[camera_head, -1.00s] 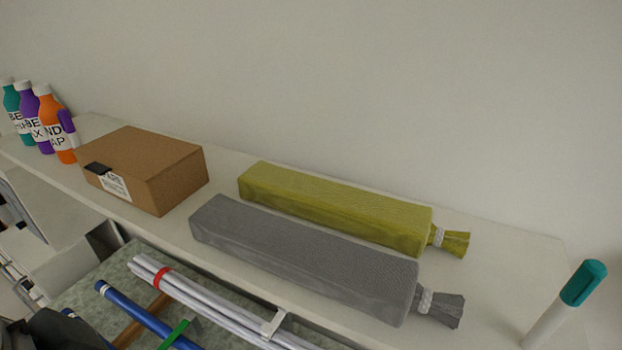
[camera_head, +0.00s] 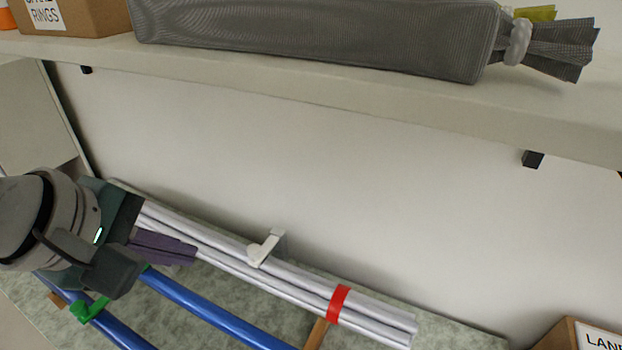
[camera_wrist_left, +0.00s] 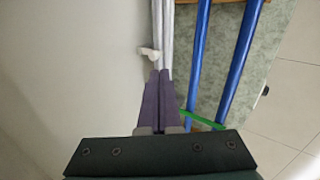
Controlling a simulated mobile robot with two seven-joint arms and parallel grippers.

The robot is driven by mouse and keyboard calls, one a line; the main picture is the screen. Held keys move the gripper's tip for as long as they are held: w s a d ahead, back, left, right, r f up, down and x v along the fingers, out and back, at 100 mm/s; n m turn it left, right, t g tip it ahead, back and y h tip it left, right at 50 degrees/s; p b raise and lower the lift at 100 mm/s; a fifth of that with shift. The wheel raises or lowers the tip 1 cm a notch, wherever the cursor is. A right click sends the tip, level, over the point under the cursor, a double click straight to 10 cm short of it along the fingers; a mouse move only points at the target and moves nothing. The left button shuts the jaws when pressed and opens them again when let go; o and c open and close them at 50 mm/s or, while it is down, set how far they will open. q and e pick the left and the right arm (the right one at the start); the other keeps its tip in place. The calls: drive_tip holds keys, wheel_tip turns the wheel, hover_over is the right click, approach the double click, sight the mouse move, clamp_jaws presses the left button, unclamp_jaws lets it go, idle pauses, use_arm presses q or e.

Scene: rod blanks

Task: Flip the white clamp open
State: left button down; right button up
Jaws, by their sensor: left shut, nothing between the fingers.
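The white clamp (camera_head: 265,248) sits at the wall-side edge of a bundle of silvery white rods (camera_head: 215,257), with its arm reaching onto the rods. I cannot tell for sure whether it is latched. In the left wrist view the clamp (camera_wrist_left: 149,52) lies just beyond and left of the fingertips. My left gripper (camera_head: 194,253) has purple fingers that are shut and empty. They are over the rods, left of the clamp and apart from it. In the left wrist view the fingertips (camera_wrist_left: 160,76) point along the rods. My right gripper is not in view.
A red band (camera_head: 339,304) wraps the white rods. A shelf (camera_head: 330,98) overhangs behind, bearing a grey wrapped block (camera_head: 320,38). A cardboard box (camera_head: 572,338) is at lower right.

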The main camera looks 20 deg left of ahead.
use_arm(q)
drive_tip(key=w+a+f+n+t+b, duration=0.1)
drive_tip(key=w+a+f+n+b, duration=0.15)
drive_tip(key=f+n+b, duration=0.7)
drive_tip(key=n+t+b, duration=0.2)
drive_tip(key=n+b, duration=0.5)
drive_tip(key=n, duration=0.1)
approach(255, 269)
drive_tip(key=v, duration=0.3)
drive_tip(key=shift+s, duration=0.3)
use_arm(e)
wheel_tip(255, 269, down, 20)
use_arm(q)
drive_tip(key=b+x, duration=0.3)
drive_tip(key=x, duration=0.6)
drive_tip(key=shift+w+f+b, duration=0.25)
drive_tip(key=shift+w+b, duration=0.05)
drive_tip(key=shift+w, duration=0.1)
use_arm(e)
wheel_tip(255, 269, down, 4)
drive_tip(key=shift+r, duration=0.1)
use_arm(q)
drive_tip(key=shift+r, duration=0.1)
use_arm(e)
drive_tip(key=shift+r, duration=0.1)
